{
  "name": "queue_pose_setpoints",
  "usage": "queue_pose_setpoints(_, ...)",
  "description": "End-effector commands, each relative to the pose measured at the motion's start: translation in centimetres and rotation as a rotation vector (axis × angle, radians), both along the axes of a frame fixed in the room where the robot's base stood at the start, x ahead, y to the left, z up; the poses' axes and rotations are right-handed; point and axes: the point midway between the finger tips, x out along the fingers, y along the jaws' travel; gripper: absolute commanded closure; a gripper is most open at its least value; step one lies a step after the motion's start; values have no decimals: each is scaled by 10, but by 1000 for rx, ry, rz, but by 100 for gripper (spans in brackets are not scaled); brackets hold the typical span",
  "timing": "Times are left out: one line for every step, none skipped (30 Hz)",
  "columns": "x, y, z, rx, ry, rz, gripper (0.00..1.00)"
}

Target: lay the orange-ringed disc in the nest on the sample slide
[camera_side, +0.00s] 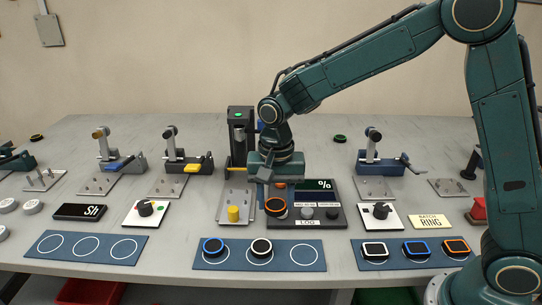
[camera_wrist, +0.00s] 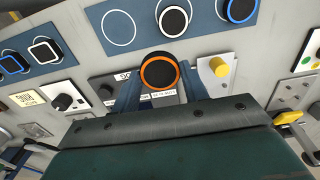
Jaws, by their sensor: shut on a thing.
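The orange-ringed disc (camera_side: 275,207) is dark with an orange rim. My gripper (camera_side: 274,196) is shut on it and holds it in front of the instrument with the % display. In the wrist view the disc (camera_wrist: 160,72) sits between the two finger ends of my gripper (camera_wrist: 162,82). A grey metal plate (camera_side: 238,193) with a yellow knob (camera_side: 233,214) at its front lies just left of the disc, below a dark upright press (camera_side: 240,130). I take this plate to be the sample slide. I cannot make out its nest; my gripper and arm cover part of that area.
A blue mat (camera_side: 308,265) in front carries a blue-ringed and a white-ringed disc, with an empty circle at right. The right mat (camera_side: 362,248) holds several square-ringed pieces. The left mat (camera_side: 40,248) has empty circles. Clamps stand behind on both sides.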

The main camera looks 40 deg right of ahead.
Motion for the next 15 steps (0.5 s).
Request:
queue_pose_setpoints(10, 0, 4, 1, -2, -1, 79)
queue_pose_setpoints(16, 1, 7, 1, -2, 0, 79)
queue_pose_setpoints(22, 1, 10, 0, -1, 1, 79)
queue_pose_setpoints(28, 1, 13, 1, -4, 1, 79)
queue_pose_setpoints(33, 1, 15, 1, -2, 1, 79)
queue_pose_setpoints(40, 1, 19, 1, -2, 2, 79)
queue_pose_setpoints(44, 1, 21, 0, -1, 2, 79)
queue_pose_setpoints(49, 1, 24, 1, -2, 2, 79)
queue_pose_setpoints(55, 1, 27, 0, -1, 3, 79)
queue_pose_setpoints(60, 1, 30, 1, -2, 3, 79)
queue_pose_setpoints(65, 1, 33, 1, -2, 4, 79)
queue_pose_setpoints(71, 0, 36, 0, -3, 5, 79)
queue_pose_setpoints(75, 0, 39, 0, -1, 5, 79)
queue_pose_setpoints(79, 0, 41, 1, -2, 5, 79)
queue_pose_setpoints(85, -1, 45, 1, -2, 6, 79)
